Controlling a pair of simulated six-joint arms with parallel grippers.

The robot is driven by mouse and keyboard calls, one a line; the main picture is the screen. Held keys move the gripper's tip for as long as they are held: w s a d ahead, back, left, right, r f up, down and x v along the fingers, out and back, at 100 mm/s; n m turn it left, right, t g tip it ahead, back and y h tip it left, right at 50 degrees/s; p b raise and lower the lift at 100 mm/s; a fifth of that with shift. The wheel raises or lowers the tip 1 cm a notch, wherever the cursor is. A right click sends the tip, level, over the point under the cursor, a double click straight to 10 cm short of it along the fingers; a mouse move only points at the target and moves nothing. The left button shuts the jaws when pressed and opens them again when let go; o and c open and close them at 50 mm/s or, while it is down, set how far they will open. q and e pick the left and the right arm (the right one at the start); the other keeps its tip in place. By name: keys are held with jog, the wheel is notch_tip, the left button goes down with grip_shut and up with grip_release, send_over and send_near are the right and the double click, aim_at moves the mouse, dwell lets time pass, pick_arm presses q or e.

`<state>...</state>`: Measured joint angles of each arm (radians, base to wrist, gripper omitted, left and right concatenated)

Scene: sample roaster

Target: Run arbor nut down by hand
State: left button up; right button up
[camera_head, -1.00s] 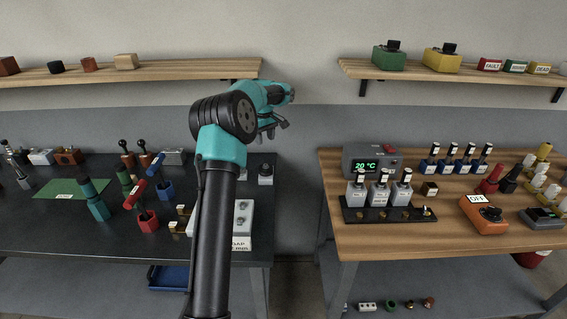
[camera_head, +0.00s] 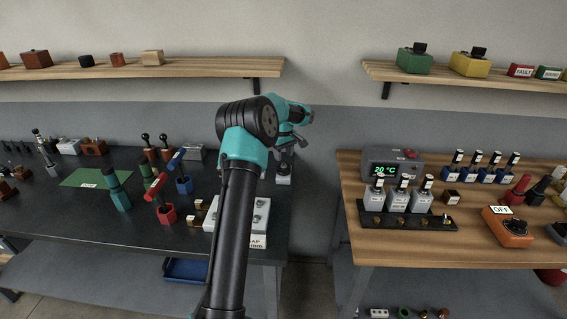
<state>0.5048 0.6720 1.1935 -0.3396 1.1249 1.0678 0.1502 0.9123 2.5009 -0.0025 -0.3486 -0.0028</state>
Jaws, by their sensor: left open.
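My left gripper (camera_head: 292,138) is open at the end of my black and teal arm. It is above the dark bench's right rear edge and looks empty. A small grey block with a dark knob (camera_head: 284,174) stands below it in the picture; I cannot tell the gap between them. A white plate (camera_head: 262,212) with metal fittings and a label reading "GAP mm" lies partly hidden behind my arm. I cannot pick out the arbor nut for certain. My right gripper is not in view.
The wooden bench (camera_head: 400,245) holds a display box (camera_head: 391,163) and an orange box marked OFF (camera_head: 507,228). A gap separates the benches.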

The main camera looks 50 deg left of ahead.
aim_at(283, 164)
pick_arm(q)
jog(key=shift+f, duration=2.15)
grip_shut()
